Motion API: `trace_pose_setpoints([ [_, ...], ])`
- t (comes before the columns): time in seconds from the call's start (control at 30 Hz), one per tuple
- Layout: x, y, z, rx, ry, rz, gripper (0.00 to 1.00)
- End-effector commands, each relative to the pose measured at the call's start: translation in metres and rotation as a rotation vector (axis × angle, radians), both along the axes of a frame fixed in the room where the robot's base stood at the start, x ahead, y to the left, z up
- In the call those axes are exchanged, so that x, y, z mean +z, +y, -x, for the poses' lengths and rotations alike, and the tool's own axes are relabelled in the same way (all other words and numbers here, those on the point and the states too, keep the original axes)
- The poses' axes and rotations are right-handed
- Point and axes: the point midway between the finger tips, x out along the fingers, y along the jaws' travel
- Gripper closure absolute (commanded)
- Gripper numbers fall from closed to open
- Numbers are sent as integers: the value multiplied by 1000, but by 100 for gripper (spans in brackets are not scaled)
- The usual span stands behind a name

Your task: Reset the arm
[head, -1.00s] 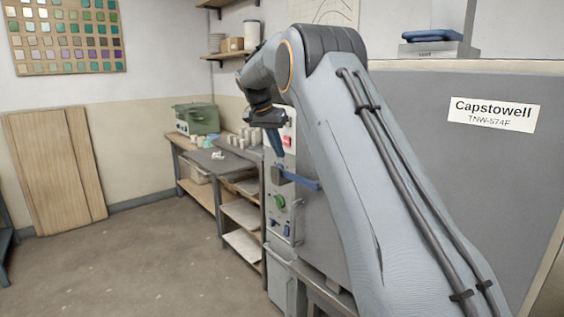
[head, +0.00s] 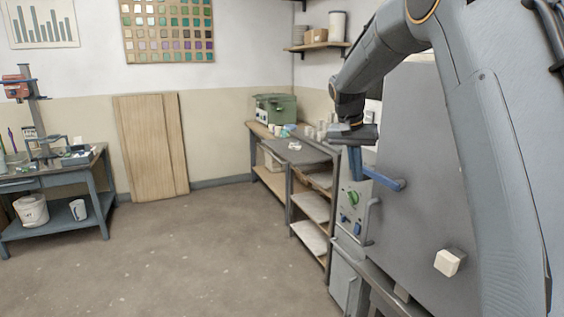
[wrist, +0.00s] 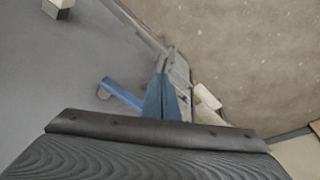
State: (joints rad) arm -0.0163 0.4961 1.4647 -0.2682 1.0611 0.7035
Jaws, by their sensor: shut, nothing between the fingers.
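My gripper (head: 355,176) hangs at the end of my raised arm, fingers pointing down, in front of the grey machine's control panel. Its blue-grey fingers are shut with nothing held. In the wrist view my gripper (wrist: 161,72) shows its fingers together beyond the dark wrist edge. A blue handle (head: 384,179) on the machine lies just right of the fingertips; it also shows in the wrist view (wrist: 122,94). I cannot tell whether the fingers touch it.
The grey machine (head: 415,190) fills the right side, with a pale block (head: 449,262) on its face. A shelved bench (head: 305,155) with a green box (head: 273,109) stands behind. A blue workbench (head: 60,180) is at left. The floor (head: 200,255) between is clear.

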Motion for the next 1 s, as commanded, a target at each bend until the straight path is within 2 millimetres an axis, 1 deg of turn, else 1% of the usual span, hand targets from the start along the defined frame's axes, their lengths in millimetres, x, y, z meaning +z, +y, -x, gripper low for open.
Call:
trace_pose_setpoints([
  [0.03,-11,4,23,46,20,-15,100],
  [0.17,-41,15,79,168,62,-55,100],
  [0.2,-50,19,98,205,73,-66,100],
  [0.27,-64,24,127,256,89,-84,100],
  [0.3,-73,27,148,291,99,-95,100],
  [0.37,-86,31,179,340,111,-112,100],
  [0.4,-95,34,200,371,119,-122,100],
  [0.47,-108,38,232,415,130,-136,100],
  [0.5,-116,40,253,442,136,-145,100],
  [0.57,-126,43,281,479,143,-154,100],
  [0.6,-132,44,298,500,147,-161,100],
  [0.7,-144,47,330,540,155,-171,100],
  [0.8,-150,48,349,563,159,-175,100],
  [0.87,-152,48,355,569,160,-177,100],
  [1.0,-152,48,355,570,160,-177,100],
])
